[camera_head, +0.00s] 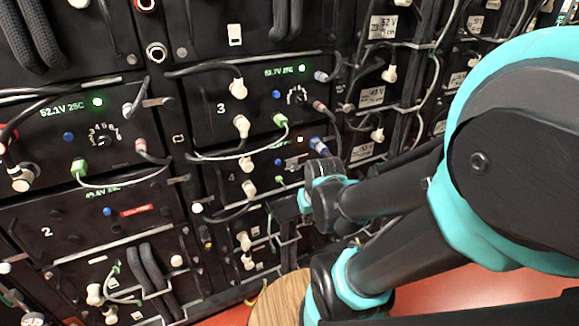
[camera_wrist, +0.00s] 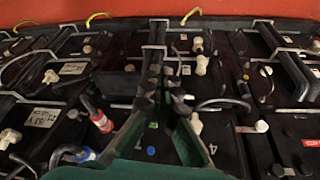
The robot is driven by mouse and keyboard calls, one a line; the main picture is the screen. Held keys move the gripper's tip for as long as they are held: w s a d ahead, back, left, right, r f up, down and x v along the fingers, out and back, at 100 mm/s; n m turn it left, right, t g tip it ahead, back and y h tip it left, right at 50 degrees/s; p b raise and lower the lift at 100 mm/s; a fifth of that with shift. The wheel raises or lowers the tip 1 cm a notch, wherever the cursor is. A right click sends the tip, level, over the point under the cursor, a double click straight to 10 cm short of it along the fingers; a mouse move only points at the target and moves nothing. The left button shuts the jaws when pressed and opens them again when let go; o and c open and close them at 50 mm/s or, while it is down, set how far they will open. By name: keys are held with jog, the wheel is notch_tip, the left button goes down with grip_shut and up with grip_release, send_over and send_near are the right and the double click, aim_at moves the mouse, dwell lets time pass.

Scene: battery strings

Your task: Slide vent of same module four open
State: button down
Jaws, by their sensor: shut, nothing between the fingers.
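Module four (camera_head: 231,178) is a dark panel below module three, with a "4", a blue button, a green light and white plugs on its front. In the wrist view its "4" (camera_wrist: 213,148) appears upside down. My gripper (camera_head: 276,207) is in front of the lower right part of this module, pointing left toward the rack. In the wrist view my gripper (camera_wrist: 166,98) has its dark fingers together with nothing held. I cannot pick out the vent clearly. The fingers and arm hide part of the panel, and I cannot tell whether the fingertips touch it.
Module three (camera_head: 222,108) is above, and module two (camera_head: 46,232) is to the left. Cables with white, green, red and blue plugs hang close around the gripper. Labelled modules (camera_head: 372,97) stand to the right. The red floor (camera_head: 470,285) is open at lower right.

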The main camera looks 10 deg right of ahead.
aim_at(295, 164)
jog(key=c, duration=2.3)
grip_release()
jog(key=shift+o, duration=2.3)
jog(key=shift+w+r, duration=0.1)
jog(key=shift+w, duration=0.25)
jog(key=o, duration=0.6)
jog(key=shift+n, duration=0.6)
jog(key=w, duration=0.2)
jog(key=w+r, duration=0.1)
jog(key=w, duration=0.2)
jog(key=shift+w+d+r, duration=0.15)
jog(key=shift+w+d, duration=0.05)
jog(key=shift+w, duration=0.15)
jog(key=w, duration=0.7)
jog(key=w+d+n, duration=0.1)
jog(key=w, duration=0.7)
jog(key=w+d+n, duration=0.1)
jog(key=w, duration=0.6)
jog(key=shift+w+d+f+t+h, duration=0.2)
jog(key=shift+w+f+t+h, duration=0.1)
jog(key=shift+f+t+h, duration=0.1)
jog(key=shift+x, duration=0.85)
grip_shut()
